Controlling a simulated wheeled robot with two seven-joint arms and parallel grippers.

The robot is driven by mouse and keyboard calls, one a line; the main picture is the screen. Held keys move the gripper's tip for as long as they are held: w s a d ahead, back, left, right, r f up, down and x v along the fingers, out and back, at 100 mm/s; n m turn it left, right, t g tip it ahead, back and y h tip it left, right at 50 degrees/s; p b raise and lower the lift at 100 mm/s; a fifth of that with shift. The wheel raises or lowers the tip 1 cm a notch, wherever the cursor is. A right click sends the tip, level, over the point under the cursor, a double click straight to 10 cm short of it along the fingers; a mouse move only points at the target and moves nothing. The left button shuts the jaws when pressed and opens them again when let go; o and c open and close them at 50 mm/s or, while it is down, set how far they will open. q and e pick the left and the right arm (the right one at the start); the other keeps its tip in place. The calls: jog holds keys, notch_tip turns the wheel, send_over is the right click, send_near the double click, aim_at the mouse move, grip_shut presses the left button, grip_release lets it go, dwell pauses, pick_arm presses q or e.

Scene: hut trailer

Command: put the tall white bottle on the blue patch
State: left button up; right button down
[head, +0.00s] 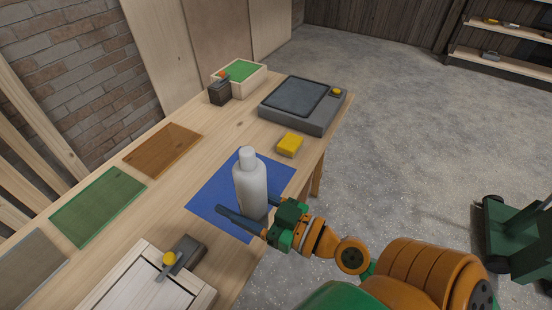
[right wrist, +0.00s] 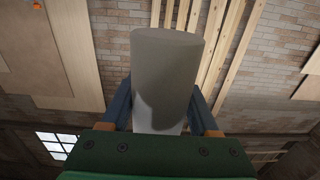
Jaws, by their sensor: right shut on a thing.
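The tall white bottle (head: 249,184) stands upright over the blue patch (head: 214,197) in the head view. Whether its base touches the patch or hovers just above it, I cannot tell. My right gripper (head: 252,212) is around the lower part of the bottle, one finger on each side, and is shut on it. In the right wrist view the bottle (right wrist: 163,75) fills the space between the two fingers (right wrist: 162,108). My left gripper is not in view.
On the wooden table are a yellow block (head: 289,145), a grey scale-like device (head: 297,103), a green-lined box (head: 242,76), a dark small box (head: 219,91), brown (head: 163,149) and green (head: 98,206) patches, and a pale wooden crate (head: 135,286) at the near edge. A green cart (head: 520,240) stands right.

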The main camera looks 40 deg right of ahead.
jog(key=w+d+f+b, duration=0.2)
jog(key=d+f, duration=0.1)
jog(key=w+d+f+b, duration=0.3)
jog(key=d, duration=0.1)
jog(key=w+d+f+b, duration=0.2)
jog(key=d+f+b, duration=0.1)
jog(key=d, duration=0.1)
jog(key=shift+w+f, duration=0.25)
jog(key=shift+f, duration=1.4)
jog(key=shift+f, duration=0.15)
jog(key=shift+c, duration=0.7)
grip_release()
jog(key=shift+s, duration=0.1)
